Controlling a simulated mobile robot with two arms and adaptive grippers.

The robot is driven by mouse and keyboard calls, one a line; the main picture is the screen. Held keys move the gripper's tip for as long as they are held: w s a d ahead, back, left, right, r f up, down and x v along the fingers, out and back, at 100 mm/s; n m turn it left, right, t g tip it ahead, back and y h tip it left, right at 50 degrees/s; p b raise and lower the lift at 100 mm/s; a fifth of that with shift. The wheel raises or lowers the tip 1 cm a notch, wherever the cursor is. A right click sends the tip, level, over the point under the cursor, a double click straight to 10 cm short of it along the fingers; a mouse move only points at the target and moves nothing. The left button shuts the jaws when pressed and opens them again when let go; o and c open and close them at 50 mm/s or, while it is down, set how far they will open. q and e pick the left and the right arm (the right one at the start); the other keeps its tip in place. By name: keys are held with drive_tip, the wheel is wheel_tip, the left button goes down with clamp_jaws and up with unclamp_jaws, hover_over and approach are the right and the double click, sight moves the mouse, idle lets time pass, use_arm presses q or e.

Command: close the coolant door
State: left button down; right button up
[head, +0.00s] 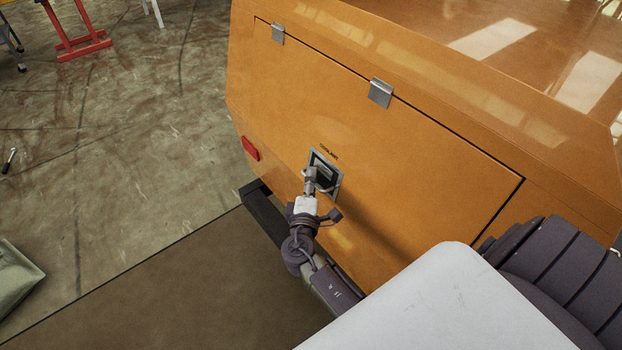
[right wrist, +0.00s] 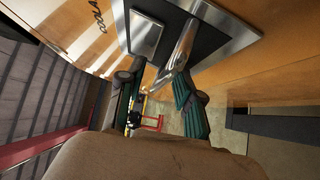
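The coolant door (head: 400,140) is the large orange panel on the machine's side. It hangs from two metal hinges along its top edge and looks about flush with the housing, with a dark seam down its right side. A metal latch (head: 325,172) with a handle sits in a recess near its lower left, under a small label. My right gripper (head: 311,182) is at this latch. In the right wrist view, its fingers (right wrist: 160,80) stand apart on either side of the shiny handle (right wrist: 180,55); whether they touch it is unclear. My left gripper is out of view.
The orange housing (head: 520,70) continues above and right of the door. A red lamp (head: 250,148) is left of the latch, and a dark bumper (head: 262,215) juts out below. A red stand (head: 75,35) is far back left. The floor at left is mostly clear.

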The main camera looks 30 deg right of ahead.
clamp_jaws()
idle(0.3)
